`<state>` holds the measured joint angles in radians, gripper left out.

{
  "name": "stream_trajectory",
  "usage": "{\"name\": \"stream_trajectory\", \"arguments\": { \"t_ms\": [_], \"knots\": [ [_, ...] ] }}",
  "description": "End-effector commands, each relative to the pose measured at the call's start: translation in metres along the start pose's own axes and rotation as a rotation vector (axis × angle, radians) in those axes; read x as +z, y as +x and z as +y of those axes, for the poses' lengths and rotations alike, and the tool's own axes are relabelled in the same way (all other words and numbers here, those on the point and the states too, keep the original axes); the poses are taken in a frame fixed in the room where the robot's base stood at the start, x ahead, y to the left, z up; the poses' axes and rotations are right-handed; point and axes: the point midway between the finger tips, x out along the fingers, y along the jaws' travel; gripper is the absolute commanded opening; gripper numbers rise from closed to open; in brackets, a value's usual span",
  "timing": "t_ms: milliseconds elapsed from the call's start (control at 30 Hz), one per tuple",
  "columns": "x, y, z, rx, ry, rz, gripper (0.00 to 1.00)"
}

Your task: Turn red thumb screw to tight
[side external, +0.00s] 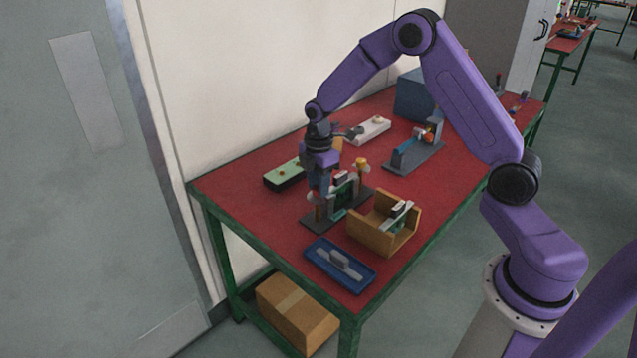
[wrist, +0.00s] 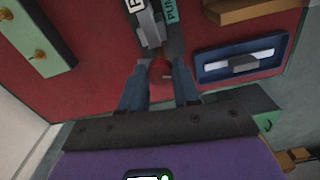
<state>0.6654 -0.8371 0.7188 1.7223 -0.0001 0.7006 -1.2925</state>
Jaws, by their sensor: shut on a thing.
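In the side external view my gripper (side external: 319,192) points down at the near left end of the gas generator (side external: 342,194), which stands on a dark base plate (side external: 318,219). The screw is hidden there behind my gripper. Whether the screw is tight cannot be told.
A blue tray (side external: 341,264) with a grey tool lies at the near table edge. A wooden holder (side external: 380,238) stands right of the generator. A green-topped box (side external: 284,176) is to its left. A blue fixture (side external: 412,152) and a blue box (side external: 413,96) stand farther back on the red table.

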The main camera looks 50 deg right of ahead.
Motion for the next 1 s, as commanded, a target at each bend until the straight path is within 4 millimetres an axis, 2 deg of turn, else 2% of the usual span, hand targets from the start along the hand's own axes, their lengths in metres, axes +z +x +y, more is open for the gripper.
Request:
{"name": "stream_trajectory", "arguments": {
  "t_ms": [1000],
  "knots": [
    [-0.0017, -0.0006, -0.0021, 0.0, 0.965, 0.0, 0.01]
  ]
}}
